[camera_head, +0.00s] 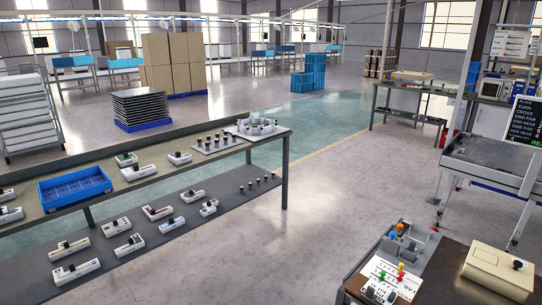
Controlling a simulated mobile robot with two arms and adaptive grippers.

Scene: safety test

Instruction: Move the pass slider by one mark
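Neither of my grippers is in view. On a dark table (445,258) at the bottom right lies a white card (398,272) with printed words and marks, too small to read surely. Small red, yellow and green pieces stand on or beside it. I cannot tell which of them is the pass slider or at which mark it stands. The card's lower end is cut off by the picture edge.
A beige box (500,268) with a black knob sits right of the card. A grey-topped bench (495,160) and a dark screen (522,125) stand behind. A two-level shelf (285,150) with a blue tray (75,187) and several white devices is at left. The floor between is clear.

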